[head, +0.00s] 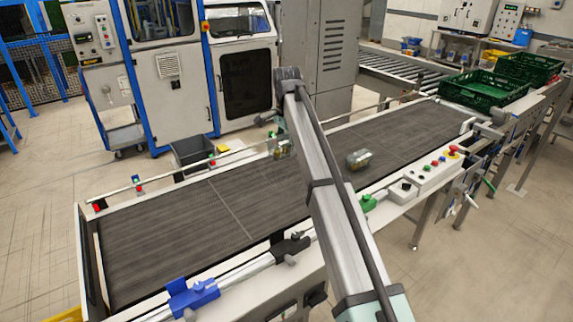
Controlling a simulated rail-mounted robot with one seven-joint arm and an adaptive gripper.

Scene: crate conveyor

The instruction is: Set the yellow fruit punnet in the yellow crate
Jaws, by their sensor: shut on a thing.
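A small clear punnet with yellowish contents (281,153) is at the far side of the conveyor belt, just left of my arm. It looks like the yellow fruit punnet, though it is small and partly hidden by my arm. My gripper (278,142) points down at it and is shut on it; the fingertips are hard to make out. I cannot tell whether the punnet touches the belt. A yellow edge (68,316) at the bottom left corner may be the yellow crate; most of it is out of frame.
Another clear punnet (359,160) with darker contents sits on the belt (150,245), right of my arm. Green crates (484,90) stand at the far right end. A dark bin (196,152) stands behind the belt. Rails and a blue clamp (192,297) line the edges. The left belt is clear.

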